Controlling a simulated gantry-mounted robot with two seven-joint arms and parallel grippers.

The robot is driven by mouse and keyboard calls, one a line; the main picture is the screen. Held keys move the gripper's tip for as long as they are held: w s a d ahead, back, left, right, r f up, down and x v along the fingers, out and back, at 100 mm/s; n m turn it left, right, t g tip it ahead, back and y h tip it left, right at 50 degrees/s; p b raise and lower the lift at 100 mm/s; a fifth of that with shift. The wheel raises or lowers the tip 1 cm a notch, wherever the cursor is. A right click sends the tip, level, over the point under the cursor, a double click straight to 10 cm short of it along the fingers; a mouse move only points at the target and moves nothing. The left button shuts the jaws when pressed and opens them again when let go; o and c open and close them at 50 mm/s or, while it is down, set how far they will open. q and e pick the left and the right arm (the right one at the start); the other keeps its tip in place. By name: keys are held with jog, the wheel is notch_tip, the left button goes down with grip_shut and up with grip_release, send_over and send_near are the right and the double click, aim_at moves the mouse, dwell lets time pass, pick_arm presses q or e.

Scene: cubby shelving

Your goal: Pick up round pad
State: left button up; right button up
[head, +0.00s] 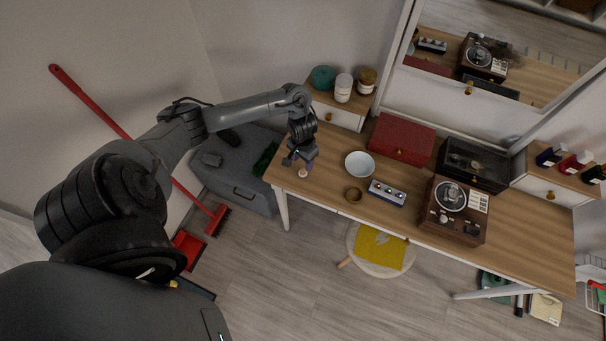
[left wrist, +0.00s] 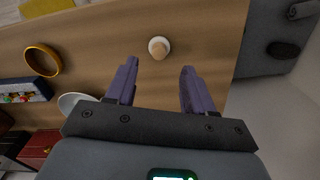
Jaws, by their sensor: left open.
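A small round pad (head: 303,174), whitish with a tan knob on top, lies on the wooden dressing table near its left end. It also shows in the left wrist view (left wrist: 159,47), just beyond and between my fingertips. My left gripper (head: 299,162) is above the table's left end, pointing down close to the pad. In the left wrist view the two purple fingers (left wrist: 160,68) are apart with nothing between them. My right gripper is not in view.
A white bowl (head: 359,164), a brass ring-like cup (head: 353,194) and a blue-white box (head: 387,193) stand to the right of the pad. A red box (head: 402,139) and a record player (head: 454,211) are farther right. A grey case (head: 235,165) is left of the table.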

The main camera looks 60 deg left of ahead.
aim_at(303, 170)
pick_arm(q)
jog(key=shift+f, duration=0.85)
jog(key=shift+f+b, duration=0.9)
jog(key=shift+f, duration=1.2)
grip_shut()
